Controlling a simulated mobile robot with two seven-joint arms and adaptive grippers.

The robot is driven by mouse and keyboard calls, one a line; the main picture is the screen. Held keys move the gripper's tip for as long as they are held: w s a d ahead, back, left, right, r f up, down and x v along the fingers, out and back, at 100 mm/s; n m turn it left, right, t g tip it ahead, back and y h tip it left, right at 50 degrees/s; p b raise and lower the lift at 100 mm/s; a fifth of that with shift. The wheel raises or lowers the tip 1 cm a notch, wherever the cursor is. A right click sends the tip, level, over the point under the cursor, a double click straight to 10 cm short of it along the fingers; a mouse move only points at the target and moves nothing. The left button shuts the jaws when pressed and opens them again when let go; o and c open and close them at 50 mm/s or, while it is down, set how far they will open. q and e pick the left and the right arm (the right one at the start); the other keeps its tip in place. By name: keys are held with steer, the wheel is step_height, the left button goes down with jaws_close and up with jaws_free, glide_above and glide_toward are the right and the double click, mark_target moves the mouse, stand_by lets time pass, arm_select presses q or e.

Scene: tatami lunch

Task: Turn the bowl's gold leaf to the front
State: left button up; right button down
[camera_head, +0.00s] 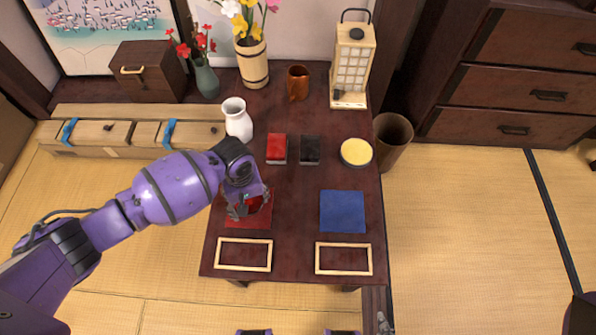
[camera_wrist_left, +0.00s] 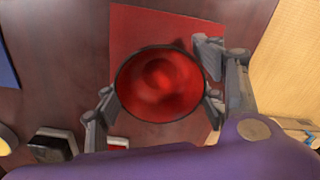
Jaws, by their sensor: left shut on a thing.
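A red bowl (camera_head: 255,203) with a dark rim sits over a red square mat (camera_head: 250,223) at the table's front left. In the left wrist view I look down into the bowl (camera_wrist_left: 160,80), whose inside is plain glossy red. No gold leaf shows in either view; the outer wall is hidden. My left gripper (camera_head: 247,203) is shut on the bowl. In the left wrist view its fingers (camera_wrist_left: 160,105) press the bowl from opposite sides. A small grey part at the bottom edge looks like my right gripper (camera_head: 383,323); its fingers cannot be made out.
A blue mat (camera_head: 342,211) lies to the right. Two wooden frames (camera_head: 244,254) (camera_head: 343,259) lie along the front edge. A red box (camera_head: 277,148), a black box (camera_head: 310,150), a yellow-topped round dish (camera_head: 356,152) and a white vase (camera_head: 237,120) stand behind the mats.

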arm_select(q)
steer(key=shift+f, duration=0.1)
steer(key=o, duration=1.4)
steer(key=shift+c, duration=0.2)
steer(key=shift+r+p, duration=2.5)
steer(key=shift+p, duration=0.35)
arm_select(e)
step_height(320, 180, up, 6)
steer(key=w, duration=0.2)
steer(key=shift+w+t, duration=0.2)
steer(key=shift+t, duration=0.2)
